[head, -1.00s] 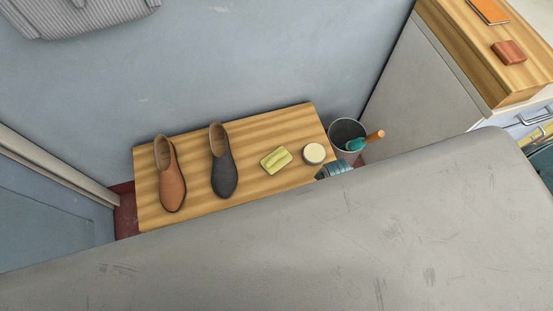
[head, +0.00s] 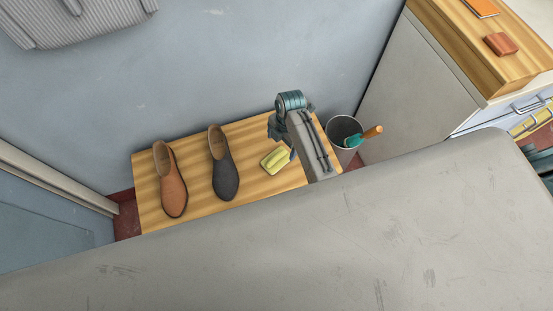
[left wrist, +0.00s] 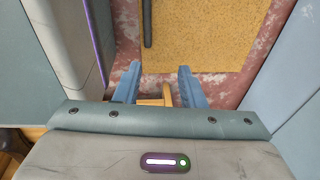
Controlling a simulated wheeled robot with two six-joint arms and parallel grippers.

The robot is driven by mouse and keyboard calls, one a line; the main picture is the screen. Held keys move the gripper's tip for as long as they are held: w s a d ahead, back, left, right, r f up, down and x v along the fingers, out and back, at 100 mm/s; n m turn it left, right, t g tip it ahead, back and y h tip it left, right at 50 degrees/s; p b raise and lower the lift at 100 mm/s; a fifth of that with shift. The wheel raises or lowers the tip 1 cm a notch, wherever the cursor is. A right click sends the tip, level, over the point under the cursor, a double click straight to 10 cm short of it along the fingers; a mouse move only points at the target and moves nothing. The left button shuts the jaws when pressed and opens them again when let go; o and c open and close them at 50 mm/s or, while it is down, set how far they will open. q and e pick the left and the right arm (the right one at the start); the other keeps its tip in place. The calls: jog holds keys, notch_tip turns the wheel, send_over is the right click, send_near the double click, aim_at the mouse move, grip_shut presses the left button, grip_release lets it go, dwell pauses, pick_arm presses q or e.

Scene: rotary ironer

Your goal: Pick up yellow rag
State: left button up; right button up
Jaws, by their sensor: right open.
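The yellow rag (head: 273,160) is a small folded pad lying on the wooden bench (head: 200,197) in the head view, right of the dark shoe. My right gripper (head: 283,145) is at the rag's upper right edge, open, with its arm coming over the bench's right end. Its fingers are small and partly hidden, and I cannot tell whether they touch the rag. My left gripper (left wrist: 158,85) shows only in the left wrist view, its two blue fingers apart and pointing over the floor, far from any rag.
A brown shoe (head: 170,180) and a dark grey shoe (head: 223,165) stand on the bench. A bin (head: 342,130) with a wooden-handled tool stands right of it. A drawer cabinet (head: 420,90) is at the right. The left wrist view shows a tan mat (left wrist: 200,35).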

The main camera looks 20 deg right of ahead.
jog(key=shift+w+a+f, duration=0.1)
send_over(277, 157)
jog(key=f, duration=0.4)
jog(key=shift+d+f, duration=0.3)
jog(key=shift+d, duration=0.05)
jog(key=shift+f, duration=0.25)
jog(key=f, duration=0.3)
jog(key=f+b, duration=0.1)
jog(key=shift+a+f, duration=0.35)
jog(key=shift+a, duration=0.05)
jog(key=shift+f, duration=0.2)
jog(key=c, duration=1.1)
pick_arm(q)
jog(key=shift+w+d+r, duration=0.25)
jog(key=shift+w+r, duration=0.25)
jog(key=shift+w, duration=0.25)
pick_arm(e)
jog(key=shift+c, duration=0.2)
jog(key=shift+r, duration=0.2)
